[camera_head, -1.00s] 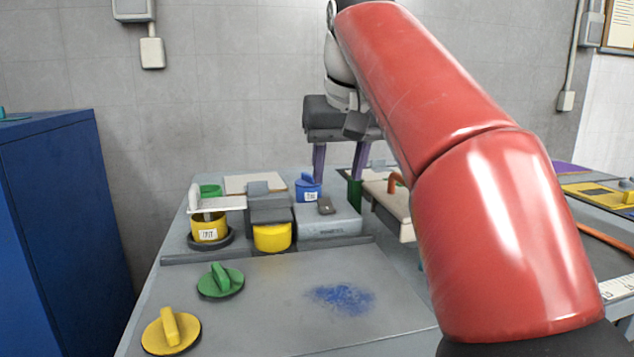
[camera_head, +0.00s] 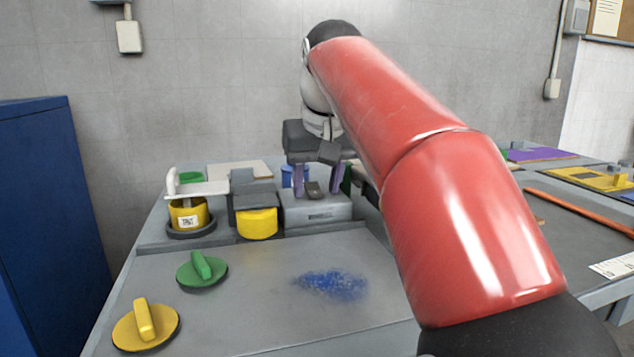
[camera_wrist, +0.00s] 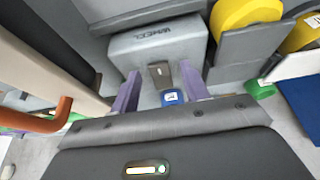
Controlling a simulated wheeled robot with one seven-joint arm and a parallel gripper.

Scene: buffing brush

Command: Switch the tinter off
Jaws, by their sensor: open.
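In the wrist view the lever (camera_wrist: 160,73) shows between the fingertips (camera_wrist: 160,88), with the machine (camera_wrist: 150,45) beyond. I see gaps beside the lever and no clear contact. My red arm hides part of the bench to the right.
Left of the machine are a grey unit with a yellow front (camera_head: 257,223) and a yellow labelled pot (camera_head: 188,215). A blue pot (camera_head: 288,176) stands close behind my fingers. Green (camera_head: 202,270) and yellow (camera_head: 146,326) knobbed discs lie in front. The blue-stained front area is open.

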